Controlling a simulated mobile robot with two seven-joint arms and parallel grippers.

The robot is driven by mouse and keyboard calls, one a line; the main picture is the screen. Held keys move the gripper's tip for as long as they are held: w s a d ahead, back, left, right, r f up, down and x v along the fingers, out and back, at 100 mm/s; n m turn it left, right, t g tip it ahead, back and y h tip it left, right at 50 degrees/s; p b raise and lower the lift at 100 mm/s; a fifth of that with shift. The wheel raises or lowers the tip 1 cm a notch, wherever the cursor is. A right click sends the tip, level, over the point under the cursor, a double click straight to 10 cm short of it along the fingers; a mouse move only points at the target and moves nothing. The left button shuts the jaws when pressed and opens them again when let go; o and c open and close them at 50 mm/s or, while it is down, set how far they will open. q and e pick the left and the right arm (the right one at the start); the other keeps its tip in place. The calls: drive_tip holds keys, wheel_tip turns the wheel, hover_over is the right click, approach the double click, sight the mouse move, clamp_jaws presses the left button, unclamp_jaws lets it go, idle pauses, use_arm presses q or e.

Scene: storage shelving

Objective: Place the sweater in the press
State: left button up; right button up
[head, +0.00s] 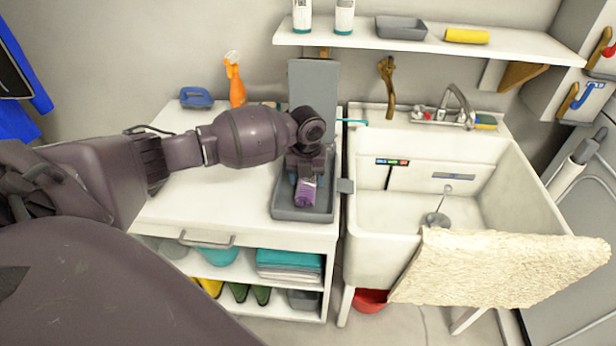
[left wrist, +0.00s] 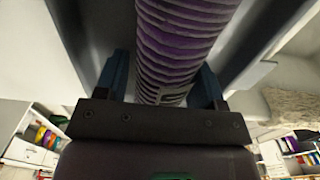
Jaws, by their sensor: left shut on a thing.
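The sweater (head: 306,194) shows as a small purple, ribbed bundle at the lower end of my left gripper (head: 305,180). In the left wrist view the purple ribbed sweater (left wrist: 178,45) runs between the two fingers of my left gripper (left wrist: 162,82), which is shut on it. The press (head: 282,212) is a grey shallow tray on the white counter, with a grey plate (head: 313,82) standing upright behind it. The sweater is over the tray, inside its outline; I cannot tell whether it touches the bottom. My arm hides part of the press. My right gripper is not in view.
A white sink (head: 375,225) stands right of the counter (head: 190,205), with a cream textured cloth (head: 500,268) at its front. An orange spray bottle (head: 235,82) and blue brush (head: 196,98) stand at the back. A shelf (head: 430,43) hangs above.

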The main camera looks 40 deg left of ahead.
use_arm(q)
drive_tip(key=shift+r, duration=0.15)
drive_tip(key=o, duration=1.1)
drive_tip(key=shift+r, duration=0.15)
wheel_tip(320, 180, up, 12)
drive_tip(key=shift+f+p, duration=0.15)
drive_tip(key=shift+p, duration=0.95)
